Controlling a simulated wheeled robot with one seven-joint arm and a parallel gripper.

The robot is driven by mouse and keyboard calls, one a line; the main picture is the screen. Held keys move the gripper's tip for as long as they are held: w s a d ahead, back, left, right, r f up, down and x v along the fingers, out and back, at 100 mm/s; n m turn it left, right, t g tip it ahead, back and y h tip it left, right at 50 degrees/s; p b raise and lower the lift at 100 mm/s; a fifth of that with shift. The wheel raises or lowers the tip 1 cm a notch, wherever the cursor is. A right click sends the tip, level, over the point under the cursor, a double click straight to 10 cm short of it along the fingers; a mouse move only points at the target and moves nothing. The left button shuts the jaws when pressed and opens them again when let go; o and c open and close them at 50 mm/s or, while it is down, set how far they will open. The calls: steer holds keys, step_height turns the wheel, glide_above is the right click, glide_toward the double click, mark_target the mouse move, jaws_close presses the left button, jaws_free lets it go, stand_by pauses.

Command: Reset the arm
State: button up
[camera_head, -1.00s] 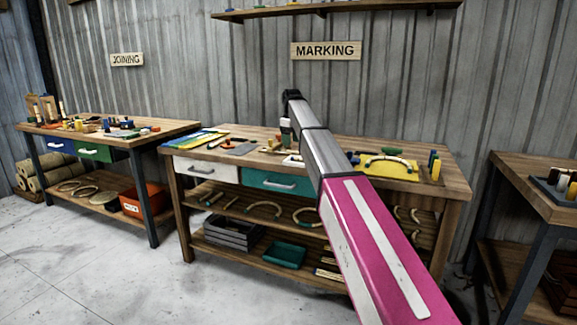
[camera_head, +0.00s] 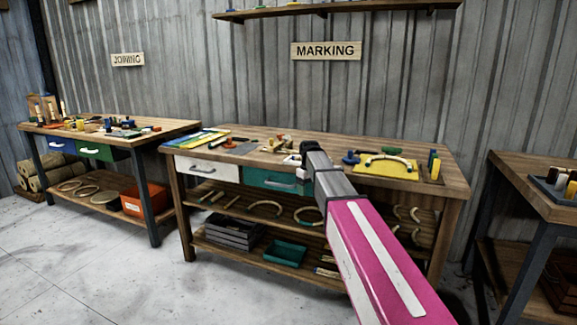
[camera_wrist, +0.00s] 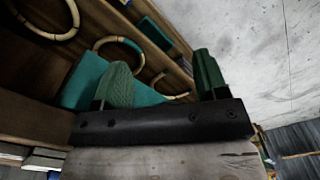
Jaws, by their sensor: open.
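My gripper (camera_wrist: 160,85) shows in the wrist view with its two green fingers spread apart and nothing between them. In the head view my arm reaches up from the lower right, and its far end is in front of the marking bench (camera_head: 350,143), near the teal drawer (camera_head: 262,180). The fingers themselves are hidden in the head view. In the wrist view the bench's lower shelves lie beyond the fingers, with rattan rings (camera_wrist: 118,52) and a teal surface (camera_wrist: 85,78) behind the left finger.
A yellow mat (camera_head: 372,170) with a curved rattan piece lies on the bench top. The joining bench (camera_head: 165,130) stands at left, another bench (camera_head: 530,190) at right. A teal tray (camera_head: 283,252) sits on the lowest shelf. The floor (camera_head: 90,255) in front is clear at left.

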steer(key=s+d+f+m, duration=0.2)
steer(key=s+d+f, duration=0.1)
steer(key=s+f, duration=0.4)
steer(key=s+d+f+m, duration=0.2)
steer(key=s+d+f, duration=0.2)
steer(key=s+f, duration=0.4)
steer(key=s+d+f+m, duration=0.3)
steer(key=s+f, duration=0.5)
steer(key=s, duration=0.7)
steer(key=shift+d+f, duration=0.2)
steer(key=shift+d, duration=0.15)
